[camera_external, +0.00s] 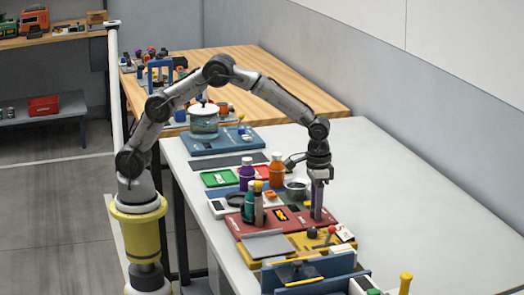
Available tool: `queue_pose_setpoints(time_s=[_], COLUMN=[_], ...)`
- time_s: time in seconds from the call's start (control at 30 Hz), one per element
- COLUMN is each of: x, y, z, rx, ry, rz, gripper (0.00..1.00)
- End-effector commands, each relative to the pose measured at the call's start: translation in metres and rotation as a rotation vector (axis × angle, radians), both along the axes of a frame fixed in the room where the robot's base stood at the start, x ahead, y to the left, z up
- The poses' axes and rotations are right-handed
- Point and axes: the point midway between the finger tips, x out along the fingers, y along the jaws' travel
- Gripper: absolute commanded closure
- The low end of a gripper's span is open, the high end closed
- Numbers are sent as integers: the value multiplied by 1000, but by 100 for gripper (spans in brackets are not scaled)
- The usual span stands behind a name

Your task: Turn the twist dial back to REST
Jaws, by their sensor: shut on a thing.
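My gripper (317,214) points straight down over the red board (245,222) on the white table. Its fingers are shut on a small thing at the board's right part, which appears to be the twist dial. The fingers hide the dial, so its pointer and any REST mark cannot be read. A yellow and black label (280,215) lies on the board left of my gripper. A dark round knob (312,233) sits just in front of my gripper.
Purple (246,178), orange (277,172) and green (249,205) bottles and a metal bowl (297,187) stand left of and behind my gripper. A glass pot (204,122) stands on a blue board farther back. The table's right side (410,190) is clear.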

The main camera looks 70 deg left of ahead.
Motion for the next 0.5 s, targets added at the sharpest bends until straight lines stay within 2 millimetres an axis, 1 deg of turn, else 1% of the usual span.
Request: queue_pose_setpoints(time_s=[0.2,0.5], x=[0,0], y=[0,0], z=[2,2], rx=[0,-1], ry=[-1,-1], rz=[86,124], gripper=[100,100])
